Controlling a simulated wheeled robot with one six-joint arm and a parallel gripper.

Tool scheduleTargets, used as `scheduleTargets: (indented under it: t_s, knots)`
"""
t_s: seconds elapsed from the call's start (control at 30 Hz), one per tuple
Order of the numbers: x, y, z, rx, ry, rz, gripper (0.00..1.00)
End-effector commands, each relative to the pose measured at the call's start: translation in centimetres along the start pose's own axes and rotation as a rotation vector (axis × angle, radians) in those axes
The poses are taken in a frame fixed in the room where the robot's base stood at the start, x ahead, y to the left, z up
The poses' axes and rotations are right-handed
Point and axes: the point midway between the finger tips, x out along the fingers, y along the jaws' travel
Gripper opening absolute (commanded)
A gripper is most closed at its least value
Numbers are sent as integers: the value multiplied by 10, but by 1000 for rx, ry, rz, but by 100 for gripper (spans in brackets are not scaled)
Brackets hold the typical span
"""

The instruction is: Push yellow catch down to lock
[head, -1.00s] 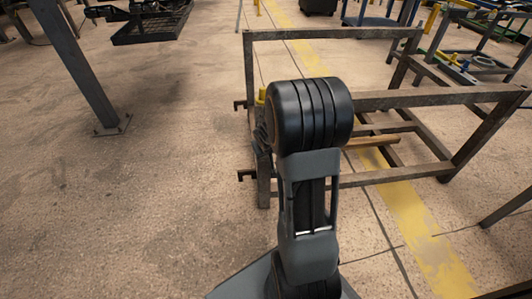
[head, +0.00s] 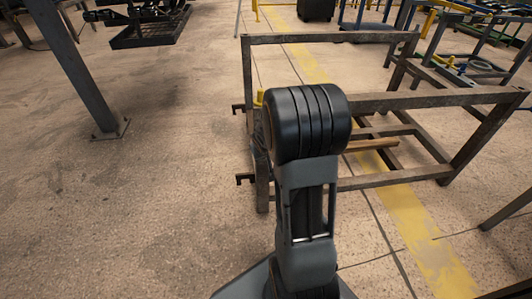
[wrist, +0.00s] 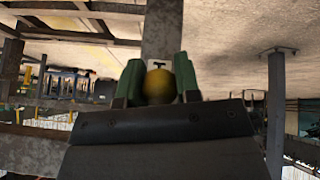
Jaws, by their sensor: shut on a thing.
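The yellow catch (wrist: 158,87) shows as a rounded yellow knob between the two green fingers of my gripper (wrist: 158,75) in the wrist view. The fingers stand close on both sides of it, and my gripper is shut on it. A dark metal post lies just beyond it. In the head view, a small piece of yellow (head: 259,98) shows at the left upright of the brown metal rack (head: 320,38), beside my arm. My arm hides the gripper and most of the catch there. I cannot tell the catch's exact position.
Dark hooks (head: 243,179) stick out left from the rack's upright. A grey post (head: 75,70) stands at the left, with bare concrete floor (head: 150,190) between it and the rack. More racks (head: 470,60) stand at the back right.

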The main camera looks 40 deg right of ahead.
Motion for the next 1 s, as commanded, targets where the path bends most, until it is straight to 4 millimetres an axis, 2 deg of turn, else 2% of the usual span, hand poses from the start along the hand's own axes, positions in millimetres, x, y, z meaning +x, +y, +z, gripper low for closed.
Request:
scheduleTargets:
  t_s: [0.8, 0.83, 1.0]
  knots:
    - [0, 0, 0, 0, 1, 1, 0]
    - [0, 0, -1, 0, 1, 1, 34]
    - [0, 0, -1, -1, 1, 0, 50]
